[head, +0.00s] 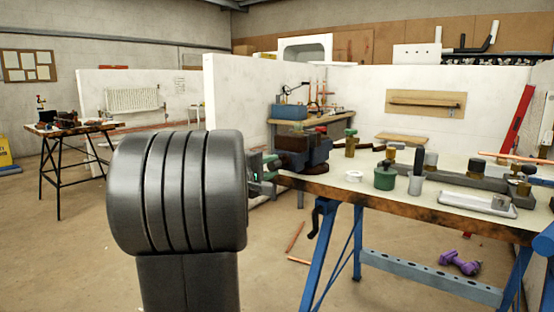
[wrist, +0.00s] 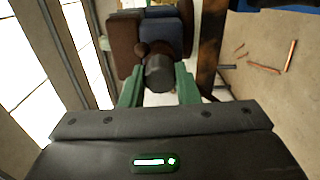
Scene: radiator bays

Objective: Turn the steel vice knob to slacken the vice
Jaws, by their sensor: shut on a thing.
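The blue vice (head: 308,150) with dark jaws sits at the left end of the workbench (head: 345,187). In the wrist view the vice (wrist: 163,22) shows at the top, with a brown block beside its blue body. The dark grey steel knob (wrist: 160,74) faces the wrist camera. My gripper (wrist: 160,88) has its two green fingers on either side of the knob, shut on it. In the head view my gripper (head: 270,168) is at the vice's left side, partly hidden by my arm. The knob cannot be made out there.
The bench holds a green pot (head: 385,179), a grey cup (head: 415,185), a white roll (head: 354,176) and a metal tray (head: 478,203). Blue trestle legs (head: 318,255) stand below. Copper pipe pieces (head: 295,236) and a purple dumbbell (head: 460,263) lie on the floor.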

